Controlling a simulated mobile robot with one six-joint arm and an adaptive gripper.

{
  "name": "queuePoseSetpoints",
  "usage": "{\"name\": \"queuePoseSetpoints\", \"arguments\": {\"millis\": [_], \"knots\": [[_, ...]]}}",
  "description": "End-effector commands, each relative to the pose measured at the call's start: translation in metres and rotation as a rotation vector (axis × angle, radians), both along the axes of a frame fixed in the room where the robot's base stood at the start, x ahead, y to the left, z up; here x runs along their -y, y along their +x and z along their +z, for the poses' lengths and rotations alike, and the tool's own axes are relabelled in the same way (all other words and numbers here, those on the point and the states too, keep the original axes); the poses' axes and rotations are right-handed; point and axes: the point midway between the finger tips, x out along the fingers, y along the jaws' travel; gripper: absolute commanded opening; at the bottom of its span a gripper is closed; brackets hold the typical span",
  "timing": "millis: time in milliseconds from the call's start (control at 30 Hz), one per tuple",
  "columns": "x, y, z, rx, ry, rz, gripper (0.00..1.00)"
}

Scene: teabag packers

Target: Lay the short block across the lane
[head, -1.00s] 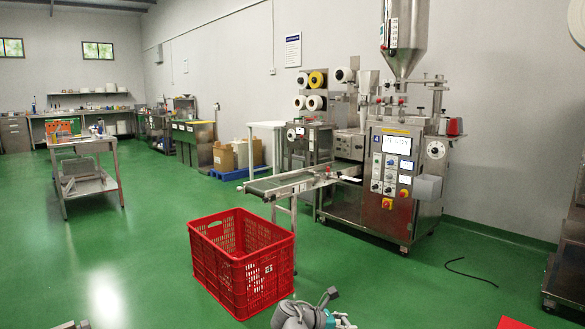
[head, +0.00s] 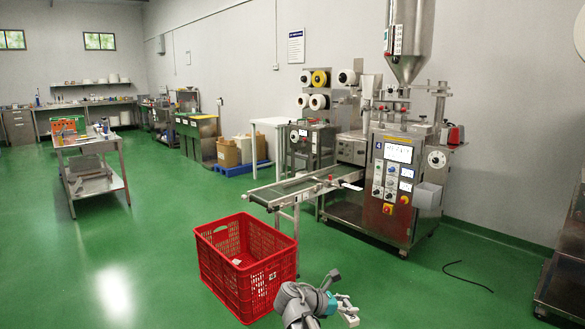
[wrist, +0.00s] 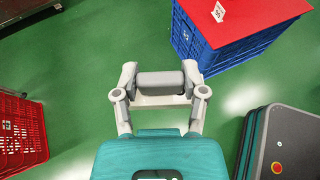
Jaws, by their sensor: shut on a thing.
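My gripper (wrist: 160,80) is shut on a short grey block (wrist: 160,84), held crosswise between its two fingertips over the green floor. In the head view my gripper (head: 347,308) is low in the picture, right of the red crate, and the block is too small to make out clearly there. The lane appears to be the narrow conveyor (head: 290,187) sticking out to the left from the packing machine (head: 395,180). My gripper is in front of it and apart from it. Small items lie near the conveyor's machine end, too small to tell.
A red crate (head: 262,277) stands on the floor below the conveyor's outer end. The wrist view shows a blue crate (wrist: 205,50) with a red top (wrist: 245,14) and a small white tag. A steel table (head: 90,150) stands far left. A black cable (head: 468,277) lies on the right floor.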

Motion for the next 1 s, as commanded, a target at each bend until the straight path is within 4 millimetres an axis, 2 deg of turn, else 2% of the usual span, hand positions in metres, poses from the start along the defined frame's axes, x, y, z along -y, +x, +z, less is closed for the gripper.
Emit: {"name": "queuePoseSetpoints", "arguments": {"millis": [33, 1000], "knots": [[0.0, 0.0, 0.018, 0.0, 0.0, 0.0, 0.05], [0.001, 0.0, 0.182, 0.001, 0.0, -0.001, 0.05]]}}
